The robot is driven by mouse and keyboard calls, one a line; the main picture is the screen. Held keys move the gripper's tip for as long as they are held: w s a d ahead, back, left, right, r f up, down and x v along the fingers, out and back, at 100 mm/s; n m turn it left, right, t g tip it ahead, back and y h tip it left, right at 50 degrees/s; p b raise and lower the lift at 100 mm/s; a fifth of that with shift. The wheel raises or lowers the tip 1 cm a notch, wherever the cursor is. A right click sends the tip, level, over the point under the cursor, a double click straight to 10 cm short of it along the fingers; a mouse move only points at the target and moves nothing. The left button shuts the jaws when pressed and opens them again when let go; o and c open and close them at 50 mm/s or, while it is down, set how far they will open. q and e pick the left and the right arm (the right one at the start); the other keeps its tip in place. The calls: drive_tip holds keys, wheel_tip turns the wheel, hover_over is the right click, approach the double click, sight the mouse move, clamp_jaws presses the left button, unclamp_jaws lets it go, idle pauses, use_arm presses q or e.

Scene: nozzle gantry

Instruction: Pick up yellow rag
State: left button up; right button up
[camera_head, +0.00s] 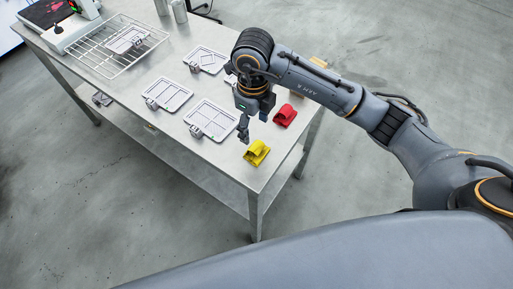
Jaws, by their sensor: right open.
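The yellow rag (257,153) lies folded on the metal table (226,167), near its front right corner. My right gripper (244,136) hangs pointing down just behind and a little left of the rag. It is open and holds nothing. It looks apart from the rag, though its exact height above the table is hard to tell. My left gripper is not in view.
A red rag (285,115) lies behind the yellow one. Several flat white framed plates, such as this plate (212,120), lie to the left. A wire rack (108,45) stands at the far left. The table's front edge is close to the yellow rag.

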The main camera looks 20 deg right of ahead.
sight(257, 146)
wheel_tip(257, 146, down, 4)
drive_tip(key=shift+f+p, duration=0.15)
drive_tip(key=shift+p, duration=0.2)
drive_tip(key=f, duration=0.1)
drive_tip(key=f+p, duration=0.2)
drive_tip(key=f, duration=0.1)
drive_tip(key=shift+s+d, duration=0.25)
drive_tip(key=shift+s, duration=0.1)
drive_tip(key=shift+f, duration=0.65)
drive_tip(key=c, duration=1.2)
